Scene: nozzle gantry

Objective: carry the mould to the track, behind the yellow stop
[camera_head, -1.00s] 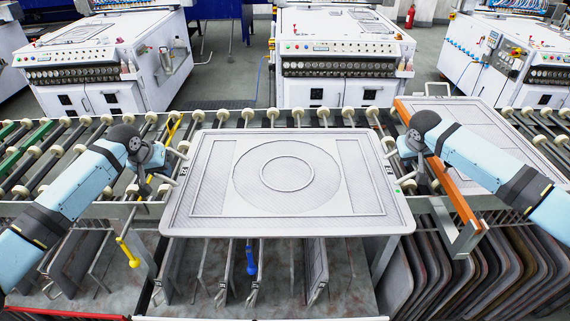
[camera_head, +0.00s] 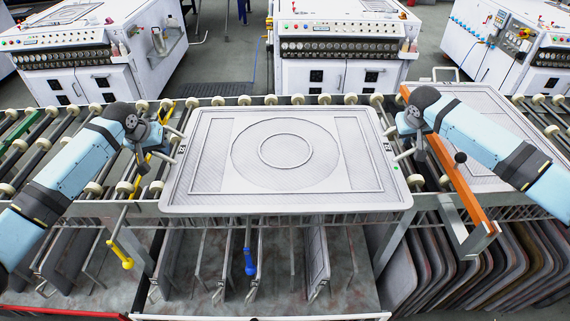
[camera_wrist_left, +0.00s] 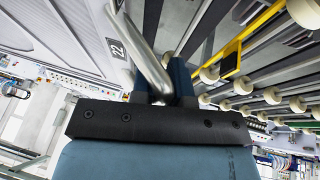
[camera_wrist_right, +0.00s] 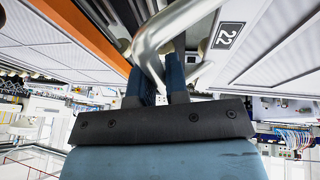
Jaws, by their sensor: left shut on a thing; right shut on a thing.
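The mould (camera_head: 345,165) is a large flat grey plate with a ring in its middle. It lies level over the near part of the roller track (camera_head: 100,205); I cannot tell whether it touches. My left gripper (camera_head: 172,148) is shut on its left handle (camera_wrist_left: 146,50). My right gripper (camera_head: 398,145) is shut on its right handle (camera_wrist_right: 160,38). A yellow stop (camera_head: 164,112) lies along the track left of the mould; it also shows in the left wrist view (camera_wrist_left: 240,50). The rollers under the mould are hidden.
An orange bar (camera_head: 462,180) runs along the track right of the mould, with another plate (camera_head: 480,100) beyond it. Plates stand in racks below (camera_head: 480,260). A yellow-knobbed lever (camera_head: 122,255) and a blue-knobbed lever (camera_head: 250,262) hang in front. White machines (camera_head: 345,60) stand behind.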

